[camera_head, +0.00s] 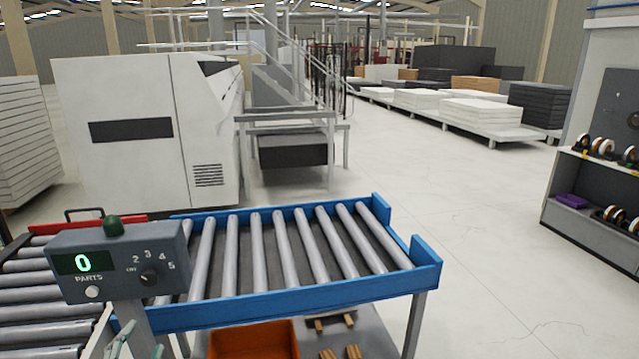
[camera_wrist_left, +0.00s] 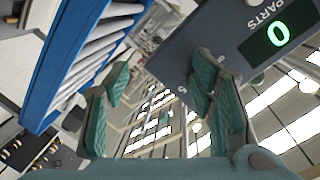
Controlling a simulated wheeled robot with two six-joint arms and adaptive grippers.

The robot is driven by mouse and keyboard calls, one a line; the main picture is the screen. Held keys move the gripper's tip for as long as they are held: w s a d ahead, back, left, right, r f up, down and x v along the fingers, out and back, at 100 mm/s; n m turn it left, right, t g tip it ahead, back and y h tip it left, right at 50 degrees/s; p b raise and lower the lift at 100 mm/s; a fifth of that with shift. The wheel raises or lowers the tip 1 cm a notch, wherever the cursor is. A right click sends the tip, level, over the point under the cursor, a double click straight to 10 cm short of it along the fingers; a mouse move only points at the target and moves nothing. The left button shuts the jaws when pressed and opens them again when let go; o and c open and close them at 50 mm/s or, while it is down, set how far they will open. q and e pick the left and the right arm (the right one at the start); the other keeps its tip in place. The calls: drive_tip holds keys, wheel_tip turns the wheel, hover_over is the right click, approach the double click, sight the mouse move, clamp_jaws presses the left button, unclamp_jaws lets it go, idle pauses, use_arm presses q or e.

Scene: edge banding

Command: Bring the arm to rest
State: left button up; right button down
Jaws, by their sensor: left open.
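My left gripper (camera_head: 138,346) shows at the bottom edge of the head view, just below the grey control box (camera_head: 120,262). In the left wrist view its green-padded fingers (camera_wrist_left: 160,95) stand apart with nothing between them. The control box shows a green "0" above the word PARTS, a white button, and a dial marked with numbers. The box also fills the upper right of the left wrist view (camera_wrist_left: 235,40), close to the fingers; I cannot tell whether they touch it. My right gripper is in neither view.
A blue-framed roller table (camera_head: 300,290) stands beyond the box, with an orange bin (camera_head: 253,340) and wooden pieces (camera_head: 335,322) below it. A white machine (camera_head: 140,130) is behind. A shelf unit (camera_head: 600,190) stands at right. The floor between is clear.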

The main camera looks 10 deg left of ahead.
use_arm(q)
drive_tip(key=s+a+f+n+g, duration=0.1)
drive_tip(key=s+a+f+g, duration=0.1)
drive_tip(key=f, duration=0.7)
drive_tip(key=s+a+f+g, duration=0.2)
drive_tip(key=f, duration=0.8)
drive_tip(key=s+f+n+g+h, duration=0.1)
drive_tip(key=s+f+g, duration=0.1)
drive_tip(key=s+f, duration=0.45)
drive_tip(key=s+f+n+g, duration=0.15)
drive_tip(key=s+f, duration=0.25)
drive_tip(key=f, duration=0.6)
drive_tip(key=s+d+f+g+h, duration=0.1)
drive_tip(key=s+d+f+g, duration=0.1)
drive_tip(key=s+d+f, duration=0.3)
drive_tip(key=s+d+f+n+g+h+b, duration=0.1)
drive_tip(key=s+d+f, duration=0.4)
drive_tip(key=s, duration=0.7)
drive_tip(key=s+d+f+n+g+b, duration=0.1)
drive_tip(key=s+d+f+g, duration=0.3)
drive_tip(key=s+d+f, duration=0.2)
drive_tip(key=shift+s+d+h, duration=0.25)
drive_tip(key=shift+s+h, duration=0.15)
drive_tip(key=shift+s, duration=0.8)
drive_tip(key=shift+c, duration=0.6)
